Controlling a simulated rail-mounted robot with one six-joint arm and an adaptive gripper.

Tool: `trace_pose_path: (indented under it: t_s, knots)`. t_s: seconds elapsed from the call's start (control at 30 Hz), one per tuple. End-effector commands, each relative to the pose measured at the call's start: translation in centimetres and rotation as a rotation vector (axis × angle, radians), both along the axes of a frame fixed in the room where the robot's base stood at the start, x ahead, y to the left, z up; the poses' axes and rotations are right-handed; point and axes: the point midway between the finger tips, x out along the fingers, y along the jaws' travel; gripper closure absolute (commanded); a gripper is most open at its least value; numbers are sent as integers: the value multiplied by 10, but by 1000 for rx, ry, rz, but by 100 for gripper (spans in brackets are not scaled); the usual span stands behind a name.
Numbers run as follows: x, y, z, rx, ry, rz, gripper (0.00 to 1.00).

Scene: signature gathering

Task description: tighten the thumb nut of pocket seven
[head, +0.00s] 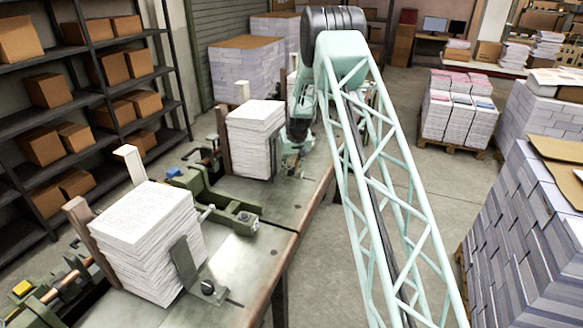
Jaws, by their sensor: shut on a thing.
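My gripper (292,158) is small and partly hidden at the far end of my pale green lattice arm. It is low over the bench, just right of the farther paper stack (256,140), and shut on what appears to be the thumb nut there. The nut itself is too small and covered to make out. The nearer paper stack (150,240) stands in a pocket with a green-grey upright plate (185,263) and a black knob (207,288) on its right side. I cannot read any pocket numbers.
The grey metal bench (240,265) runs away from me, with a green clamp-like fixture (215,202) between the two stacks. Shelves with boxes (48,90) line the left. Paper piles (525,220) stand on the right. The floor right of the bench is clear.

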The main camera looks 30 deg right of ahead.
Motion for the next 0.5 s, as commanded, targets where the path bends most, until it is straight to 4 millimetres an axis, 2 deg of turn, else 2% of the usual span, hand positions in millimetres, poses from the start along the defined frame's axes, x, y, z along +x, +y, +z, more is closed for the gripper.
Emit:
trace_pose_path:
  t_s: [0.5]
  knots:
    - [2,2,-1,-2,-2,-162,89]
